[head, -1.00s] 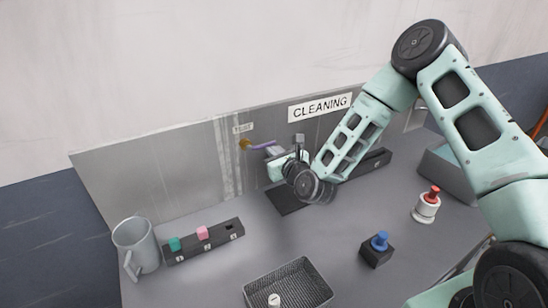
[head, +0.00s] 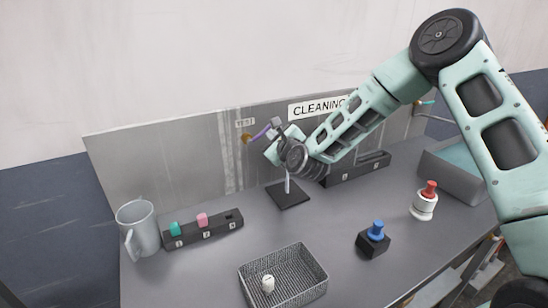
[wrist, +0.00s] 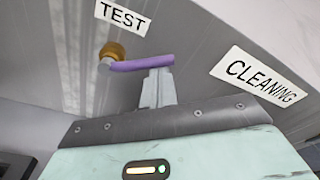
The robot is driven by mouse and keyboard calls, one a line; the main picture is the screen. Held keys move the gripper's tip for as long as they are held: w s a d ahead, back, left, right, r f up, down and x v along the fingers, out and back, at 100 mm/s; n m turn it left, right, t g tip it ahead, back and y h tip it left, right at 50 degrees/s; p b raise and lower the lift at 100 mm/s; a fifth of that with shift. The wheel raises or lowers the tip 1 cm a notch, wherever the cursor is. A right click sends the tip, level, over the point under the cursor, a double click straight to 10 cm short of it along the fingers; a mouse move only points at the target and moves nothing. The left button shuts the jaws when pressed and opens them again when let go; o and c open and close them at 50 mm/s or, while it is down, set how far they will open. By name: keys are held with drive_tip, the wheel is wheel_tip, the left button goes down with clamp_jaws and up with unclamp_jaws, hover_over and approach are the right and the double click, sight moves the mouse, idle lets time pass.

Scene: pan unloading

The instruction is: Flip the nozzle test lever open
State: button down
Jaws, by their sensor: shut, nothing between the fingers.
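The nozzle test lever (head: 262,131) is a thin purple bar on a brass fitting (head: 247,138) on the grey back panel, below the TEST label. In the head view it slants up to the right from the fitting. In the wrist view the lever (wrist: 140,65) runs right from the brass fitting (wrist: 111,51). My gripper (wrist: 159,75) is shut and empty, with its fingertips right at the lever's free end, against its underside as pictured. I cannot tell if they touch. In the head view my gripper (head: 270,142) is just below the lever's right part.
A black stand (head: 290,197) with a pale upright post is below my wrist. A grey mug (head: 140,228), a black slotted rack (head: 205,232), a mesh basket (head: 312,270), a blue-topped block (head: 374,243) and a red-topped bottle (head: 424,205) stand around the table. The CLEANING sign (head: 318,108) is on the panel.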

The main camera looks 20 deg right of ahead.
drive_tip(key=n+b, duration=0.1)
drive_tip(key=a+r+n+b, duration=0.1)
drive_tip(key=n+b, duration=0.1)
drive_tip(key=shift+s+a+r+t, duration=0.1)
drive_tip(key=shift+r+t, duration=0.15)
drive_tip(key=shift+t, duration=0.05)
drive_tip(key=a+n+b, duration=0.1)
drive_tip(key=n+b, duration=0.1)
drive_tip(key=a+r+n+b, duration=0.1)
drive_tip(key=n+b, duration=0.1)
drive_tip(key=a+r+n+b, duration=0.1)
drive_tip(key=b, duration=0.1)
drive_tip(key=shift+s+r+n+t, duration=0.15)
drive_tip(key=shift+s+n+t, duration=0.15)
drive_tip(key=shift+n, duration=0.1)
drive_tip(key=shift+a+r+b, duration=0.1)
drive_tip(key=shift+b, duration=0.3)
drive_tip(key=shift+s, duration=0.1)
